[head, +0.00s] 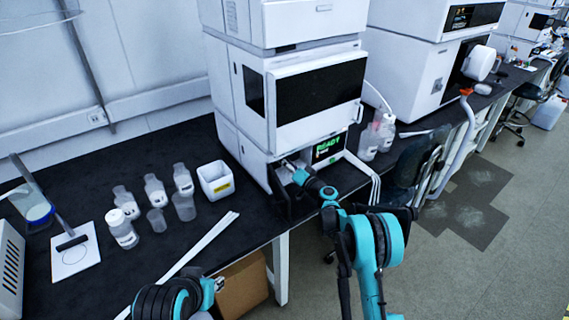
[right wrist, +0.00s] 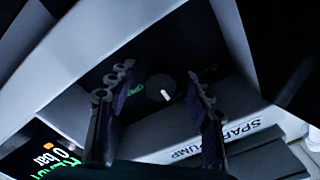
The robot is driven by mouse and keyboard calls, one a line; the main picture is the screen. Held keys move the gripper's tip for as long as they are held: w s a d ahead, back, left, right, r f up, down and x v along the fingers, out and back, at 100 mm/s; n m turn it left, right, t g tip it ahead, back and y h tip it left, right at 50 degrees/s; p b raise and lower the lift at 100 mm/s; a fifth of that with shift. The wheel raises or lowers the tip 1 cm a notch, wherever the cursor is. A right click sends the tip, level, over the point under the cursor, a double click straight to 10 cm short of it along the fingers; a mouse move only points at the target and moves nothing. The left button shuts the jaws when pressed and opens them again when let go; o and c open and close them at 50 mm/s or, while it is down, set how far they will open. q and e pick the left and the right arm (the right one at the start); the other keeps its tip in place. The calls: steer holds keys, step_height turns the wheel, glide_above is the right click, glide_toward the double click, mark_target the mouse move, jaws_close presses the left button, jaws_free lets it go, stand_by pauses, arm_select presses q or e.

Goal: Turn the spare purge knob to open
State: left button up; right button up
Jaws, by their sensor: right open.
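The spare purge knob (right wrist: 158,88) is a small dark round knob with a white pointer mark, on a dark panel in the right wrist view. A green label, partly hidden, lies to its left, and a faint label lies to its right. My right gripper (right wrist: 160,80) is open, with one finger on each side of the knob and a gap on both sides. In the head view my right gripper (head: 287,170) reaches into the lower front of the white instrument stack (head: 232,135); the knob is hidden there.
A "SPARE PUMP" label (right wrist: 215,140) is beside the knob. A lit display (head: 327,147) reads READY. Several bottles (head: 122,228) and a white bin (head: 216,181) stand left on the black bench (head: 228,242). A chair (head: 415,165) stands right of the stack.

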jaws_close()
steer(key=shift+m, duration=0.4)
steer(key=m, duration=0.3)
steer(key=shift+m, duration=0.3)
steer(key=m, duration=0.4)
steer(key=shift+m, duration=0.3)
steer(key=m, duration=0.4)
steer(key=shift+m, duration=2.4)
